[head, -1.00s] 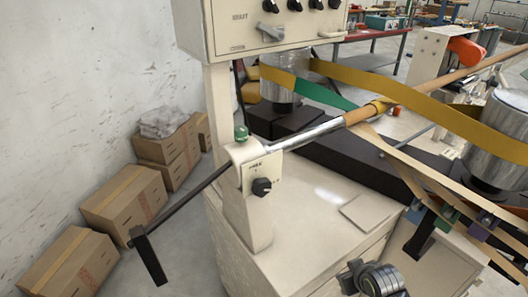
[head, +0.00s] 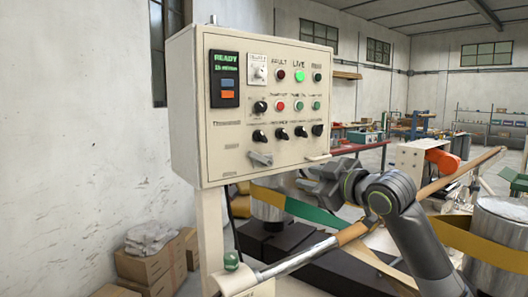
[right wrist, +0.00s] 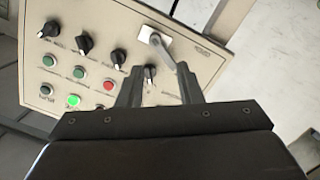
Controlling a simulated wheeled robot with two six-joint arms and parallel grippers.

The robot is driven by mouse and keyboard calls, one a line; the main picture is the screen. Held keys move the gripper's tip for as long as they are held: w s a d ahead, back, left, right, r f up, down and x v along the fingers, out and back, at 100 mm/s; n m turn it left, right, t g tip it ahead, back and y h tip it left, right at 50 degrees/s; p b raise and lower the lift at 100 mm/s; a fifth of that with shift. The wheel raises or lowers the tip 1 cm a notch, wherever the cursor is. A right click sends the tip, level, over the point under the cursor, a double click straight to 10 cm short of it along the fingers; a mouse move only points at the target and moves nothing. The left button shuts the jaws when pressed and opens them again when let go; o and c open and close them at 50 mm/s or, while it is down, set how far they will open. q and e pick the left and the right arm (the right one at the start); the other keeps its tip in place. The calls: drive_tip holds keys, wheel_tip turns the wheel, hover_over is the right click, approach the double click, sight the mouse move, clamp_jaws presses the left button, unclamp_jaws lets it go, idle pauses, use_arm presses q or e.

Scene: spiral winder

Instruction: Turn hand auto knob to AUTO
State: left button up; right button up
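The control panel (head: 188,110) faces me in the head view, with a row of black knobs along its lower half. I cannot read their labels well enough to tell which is the hand auto knob. In the right wrist view the panel appears turned over, and the end knob of that row (right wrist: 150,73) shows between my right fingertips. The same knob is at the row's left end (head: 260,136) in the head view. My right gripper (right wrist: 159,70) is open and empty, facing the panel; it also shows below the panel's right side (head: 308,180). My left gripper is out of view.
A grey lever (right wrist: 165,46) sits close by the fingertips; it is at the panel's lower left (head: 260,158) in the head view. Lit green lamp (head: 299,76) and push buttons share the panel. A long diagonal bar (head: 350,235) and yellow belt (head: 470,240) lie below.

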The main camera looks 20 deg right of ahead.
wheel_tip(320, 180, up, 8)
drive_tip(key=s+n+t+y, duration=0.1)
drive_tip(key=s, duration=0.1)
drive_tip(key=p, duration=0.6)
approach(263, 136)
drive_tip(key=x, duration=0.7)
drive_tip(key=shift+r, duration=0.15)
drive_tip(key=shift+x, duration=0.95)
clamp_jaws()
